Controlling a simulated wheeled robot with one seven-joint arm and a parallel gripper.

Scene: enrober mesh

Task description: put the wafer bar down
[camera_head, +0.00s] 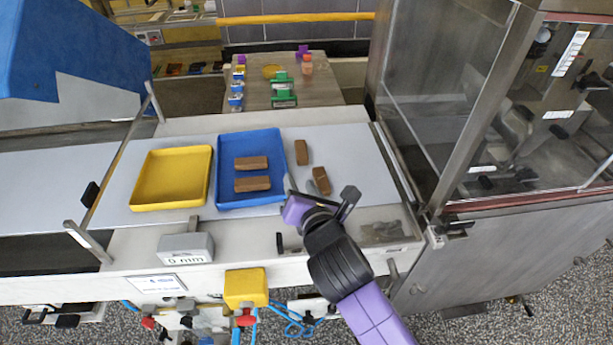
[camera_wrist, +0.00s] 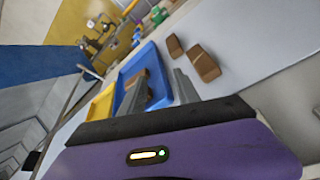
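Two brown wafer bars, an upper one (camera_head: 251,163) and a lower one (camera_head: 252,184), lie apart in the blue tray (camera_head: 224,143). Two more bars lie on the pale surface to its right: one farther back (camera_head: 303,152) and one nearer (camera_head: 321,181). These loose bars also show in the wrist view, the farther (camera_wrist: 175,47) and the nearer (camera_wrist: 205,63), to the right of my fingers. My gripper (camera_wrist: 158,92) is open, with nothing between its fingers. It is over the near right corner of the blue tray. In the wrist view, my left finger partly hides the bars in the tray.
An empty yellow tray (camera_head: 171,178) stands left of the blue one. A grey block marked with mm (camera_head: 186,248) sits at the front edge. A glass-sided machine (camera_head: 480,100) stands close on the right. A wooden table (camera_head: 290,92) with small items is behind.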

